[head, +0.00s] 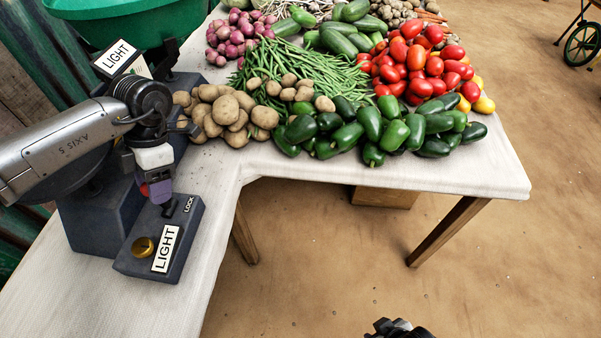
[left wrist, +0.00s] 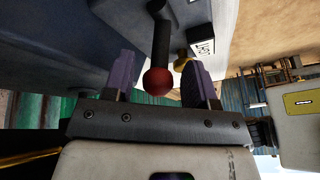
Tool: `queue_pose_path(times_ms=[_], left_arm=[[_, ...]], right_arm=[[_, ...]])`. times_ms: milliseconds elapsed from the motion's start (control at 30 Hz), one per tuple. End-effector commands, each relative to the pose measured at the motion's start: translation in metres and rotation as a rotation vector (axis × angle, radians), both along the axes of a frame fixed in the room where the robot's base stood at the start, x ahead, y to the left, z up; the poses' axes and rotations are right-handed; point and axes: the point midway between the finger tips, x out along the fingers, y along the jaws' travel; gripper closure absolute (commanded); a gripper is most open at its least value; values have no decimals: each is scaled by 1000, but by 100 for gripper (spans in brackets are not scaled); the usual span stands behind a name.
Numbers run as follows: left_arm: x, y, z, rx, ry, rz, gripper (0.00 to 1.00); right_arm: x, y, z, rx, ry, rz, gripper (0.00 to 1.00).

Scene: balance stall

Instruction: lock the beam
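A dark control box (head: 185,262) marked LOCK and LIGHT sits on the table below my left arm. It has a brass knob (head: 143,247) beside the LIGHT label. A dark lever with a red ball end (left wrist: 158,82) shows in the left wrist view. My left gripper (head: 158,190) is open around the ball, with a purple finger on each side and gaps between. Its fingertips also show in the left wrist view (left wrist: 160,80). The arm hides most of the lever in the head view. A dark part at the bottom edge seems to be my right gripper (head: 400,329); its fingers are unclear.
A grey stand (head: 88,225) rises beside the box, and a LIGHT sign (head: 116,57) stands behind my arm. Potatoes (head: 222,112), green peppers (head: 370,122), beans (head: 300,66) and tomatoes (head: 415,62) cover the back table. The pale tabletop (head: 75,290) is clear in front.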

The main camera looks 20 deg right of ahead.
Motion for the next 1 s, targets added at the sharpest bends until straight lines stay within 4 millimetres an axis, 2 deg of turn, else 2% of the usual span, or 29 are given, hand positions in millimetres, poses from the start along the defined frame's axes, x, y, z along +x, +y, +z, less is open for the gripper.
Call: queue_pose_path(times_ms=[33, 267, 333, 600, 1000], left_arm=[[4, -3, 17, 1, -1, 1, 48], [16, -15, 54, 1, 1, -1, 48], [11, -27, 43, -52, 14, -16, 48], [-6, -73, 26, -232, 45, -44, 48], [-40, -139, 20, -505, 104, -42, 48]], right_arm=[[0, 0, 16, 1, -5, 0, 57], [0, -2, 39, -7, -8, 5, 57], [0, -3, 44, -11, -8, 8, 57], [0, -3, 66, -10, -5, 7, 57], [0, -1, 100, -2, -5, 1, 57]])
